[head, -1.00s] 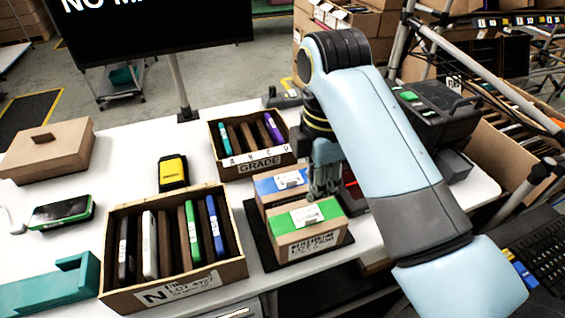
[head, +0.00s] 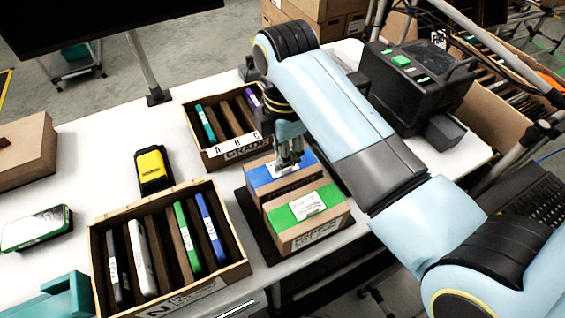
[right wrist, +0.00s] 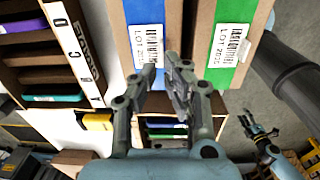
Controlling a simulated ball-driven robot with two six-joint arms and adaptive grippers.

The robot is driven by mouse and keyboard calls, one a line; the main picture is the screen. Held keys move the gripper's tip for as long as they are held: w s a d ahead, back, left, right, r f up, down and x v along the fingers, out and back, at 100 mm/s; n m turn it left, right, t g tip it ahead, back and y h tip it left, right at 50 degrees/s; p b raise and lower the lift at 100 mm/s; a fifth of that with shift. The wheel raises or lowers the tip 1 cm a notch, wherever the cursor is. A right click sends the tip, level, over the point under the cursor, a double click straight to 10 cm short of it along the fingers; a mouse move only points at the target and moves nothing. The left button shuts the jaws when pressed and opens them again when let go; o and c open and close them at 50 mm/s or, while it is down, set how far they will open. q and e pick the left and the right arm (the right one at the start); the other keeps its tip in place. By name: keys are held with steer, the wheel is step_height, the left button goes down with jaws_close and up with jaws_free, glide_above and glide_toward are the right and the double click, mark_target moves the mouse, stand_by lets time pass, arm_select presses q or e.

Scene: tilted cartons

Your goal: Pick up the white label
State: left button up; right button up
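One white printed label (head: 284,168) lies on the blue strip of the rear carton (head: 262,200). It also shows in the right wrist view (right wrist: 148,46). Another white label (head: 307,205) lies on the green strip of the front carton (head: 325,226). My right gripper (head: 290,165) points down over the blue-strip carton and partly hides its label. In the right wrist view its fingertips (right wrist: 162,66) are a little apart, by the label's lower edge, with nothing seen between them; contact is unclear. My left gripper (right wrist: 258,130) shows small at the right wrist view's lower right.
Both cartons sit on a dark pad (head: 255,229). A divided box (head: 238,272) with upright devices stands left of them, and a smaller A-B-C box (head: 212,163) behind. A black printer (head: 415,88) stands at the back right.

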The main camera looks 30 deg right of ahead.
step_height(320, 180, down, 4)
steer(key=shift+a+r+p, duration=0.1)
steer(key=shift+p, duration=0.2)
jaws_close()
arm_select(q)
steer(key=shift+w+r, duration=0.5)
steer(key=shift+w, duration=0.3)
arm_select(e)
steer(key=shift+r, duration=0.1)
